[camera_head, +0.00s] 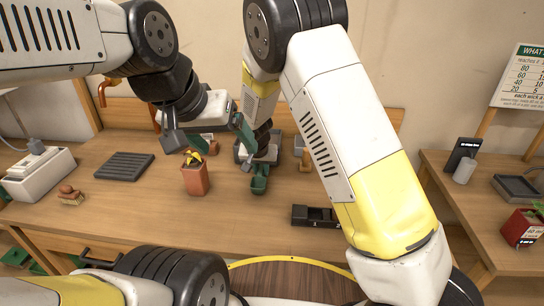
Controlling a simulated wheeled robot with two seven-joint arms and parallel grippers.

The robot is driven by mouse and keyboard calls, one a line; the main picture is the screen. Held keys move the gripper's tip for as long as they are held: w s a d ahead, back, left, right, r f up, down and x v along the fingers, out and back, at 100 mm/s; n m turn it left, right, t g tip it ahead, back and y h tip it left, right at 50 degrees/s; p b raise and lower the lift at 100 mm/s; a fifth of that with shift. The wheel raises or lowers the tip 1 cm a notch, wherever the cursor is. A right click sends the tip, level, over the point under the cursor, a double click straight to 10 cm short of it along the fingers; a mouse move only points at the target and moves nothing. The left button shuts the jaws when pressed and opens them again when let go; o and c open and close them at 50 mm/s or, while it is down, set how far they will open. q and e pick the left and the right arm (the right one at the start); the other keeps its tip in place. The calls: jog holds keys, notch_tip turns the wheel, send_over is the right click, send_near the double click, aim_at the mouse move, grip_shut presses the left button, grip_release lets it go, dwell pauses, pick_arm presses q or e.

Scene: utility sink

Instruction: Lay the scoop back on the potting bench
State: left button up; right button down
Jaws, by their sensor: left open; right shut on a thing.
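A green scoop (260,182) is at the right gripper's fingertips, low over the middle of the wooden potting bench (235,222). I cannot tell whether the scoop touches the bench top. My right gripper (258,163) reaches down from above and is shut on the scoop, hiding its upper part. My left gripper (208,139) is open and empty, higher up and to the left, above a terracotta pot (195,181) with something yellow in it.
A black ribbed tray (124,166), a brush (71,195) and a white box (40,172) are on the left. A black holder (315,216) lies at the front right. A side table (473,221) stands at right. The bench's front middle is clear.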

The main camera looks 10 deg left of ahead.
jog(key=shift+f, duration=0.15)
jog(key=shift+w+d+f, duration=0.1)
jog(key=c, duration=1.3)
grip_release()
jog(key=shift+o, duration=0.2)
